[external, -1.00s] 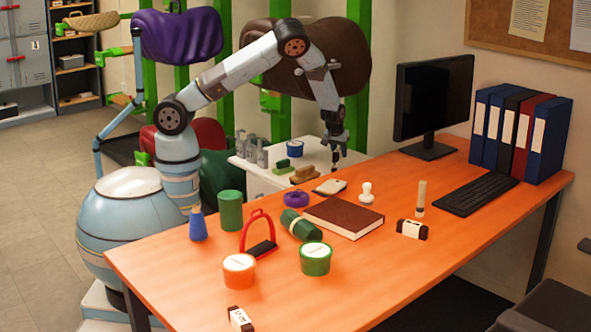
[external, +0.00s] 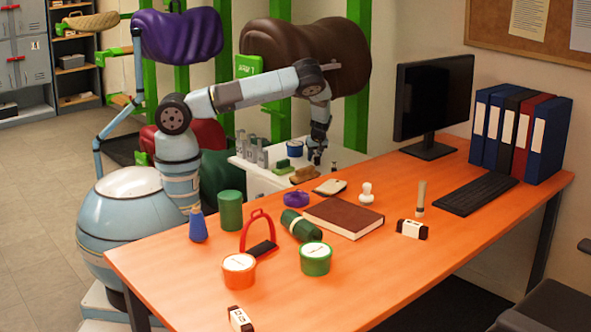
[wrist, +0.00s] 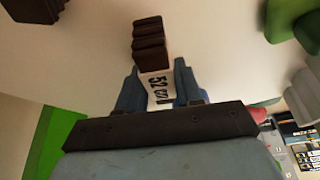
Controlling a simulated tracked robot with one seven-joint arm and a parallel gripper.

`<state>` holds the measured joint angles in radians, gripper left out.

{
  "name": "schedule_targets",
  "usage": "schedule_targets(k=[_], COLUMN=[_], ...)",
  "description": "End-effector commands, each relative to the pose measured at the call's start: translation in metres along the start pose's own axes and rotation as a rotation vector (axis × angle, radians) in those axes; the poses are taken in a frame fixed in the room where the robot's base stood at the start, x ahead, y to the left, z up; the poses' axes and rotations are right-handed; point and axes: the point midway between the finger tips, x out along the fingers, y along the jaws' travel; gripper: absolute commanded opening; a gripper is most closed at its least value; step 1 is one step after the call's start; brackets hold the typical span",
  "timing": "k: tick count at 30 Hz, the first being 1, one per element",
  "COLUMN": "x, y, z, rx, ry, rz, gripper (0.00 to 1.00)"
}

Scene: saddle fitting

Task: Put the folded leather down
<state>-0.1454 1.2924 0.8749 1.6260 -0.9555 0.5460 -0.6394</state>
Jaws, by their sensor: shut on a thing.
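My gripper (wrist: 158,90) is shut on the folded leather (wrist: 150,42), a dark brown stack of folds with a white printed band, in the wrist view. The band lies between the fingers and the brown folds stick out past the fingertips. In the external view my gripper (external: 317,152) is low over the back right part of the white cabinet top (external: 262,181). The leather is too small and dark to make out clearly there, and I cannot tell whether it touches the top.
Grey blocks (external: 262,157), a green block (external: 283,165) and a tan brush-like piece (external: 304,175) stand on the cabinet top near my gripper. The orange desk (external: 370,270) in front holds a brown book (external: 344,217) and tubs. A brown saddle (external: 345,60) hangs behind.

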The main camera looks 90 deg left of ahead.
Motion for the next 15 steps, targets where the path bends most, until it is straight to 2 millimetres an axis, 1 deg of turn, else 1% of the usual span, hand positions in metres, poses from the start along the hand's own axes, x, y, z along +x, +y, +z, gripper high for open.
schedule_targets(k=[3,5,14,15], x=[0.011,0.014,0.015,0.015], y=[0.0,0.0,0.0,0.0], z=[0.005,0.006,0.006,0.007], rx=[0.001,0.001,0.002,0.002], ry=[0.0,0.0,0.0,0.0], rz=[0.001,0.001,0.002,0.002], gripper=[0.0,0.0,0.0,0.36])
